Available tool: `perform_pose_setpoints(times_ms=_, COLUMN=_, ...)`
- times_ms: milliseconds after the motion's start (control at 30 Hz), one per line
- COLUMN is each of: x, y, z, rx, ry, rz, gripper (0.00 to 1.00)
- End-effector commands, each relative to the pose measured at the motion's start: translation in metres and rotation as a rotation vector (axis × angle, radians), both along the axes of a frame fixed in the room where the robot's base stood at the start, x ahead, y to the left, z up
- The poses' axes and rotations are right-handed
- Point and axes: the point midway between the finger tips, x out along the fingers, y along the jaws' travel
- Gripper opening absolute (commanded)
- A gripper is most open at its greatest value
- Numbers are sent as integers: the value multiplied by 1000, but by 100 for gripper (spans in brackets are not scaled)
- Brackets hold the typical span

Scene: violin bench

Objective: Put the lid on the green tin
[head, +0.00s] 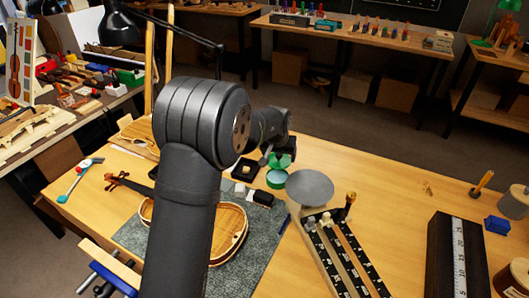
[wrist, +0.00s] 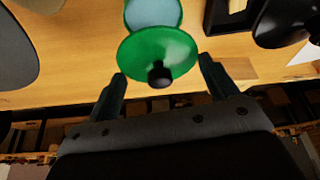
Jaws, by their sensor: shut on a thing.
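The green lid (wrist: 140,50), a round disc with a black knob, sits between the two fingertips of my gripper (wrist: 160,74) in the wrist view. My gripper is shut on the lid, with the knob facing the wrist camera. In the head view the lid (head: 279,160) shows just under my gripper (head: 283,152).
A grey round disc (head: 310,187) is right of the tin. A dark square tray (head: 245,170) and small white and black blocks are left of it. A violin body (head: 232,228) lies on a grey mat (head: 262,262).

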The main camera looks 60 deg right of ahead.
Motion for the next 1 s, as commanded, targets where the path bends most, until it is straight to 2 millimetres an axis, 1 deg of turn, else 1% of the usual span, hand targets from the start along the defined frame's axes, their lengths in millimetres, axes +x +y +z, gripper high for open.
perform_pose_setpoints(times_ms=600, x=1, y=0, z=-53, rx=1, ry=1, rz=2, gripper=58)
perform_pose_setpoints(times_ms=800, x=1, y=0, z=-60, rx=0, ry=1, rz=2, gripper=58)
perform_pose_setpoints(times_ms=1000, x=1, y=0, z=-61, rx=0, ry=0, rz=1, gripper=58)
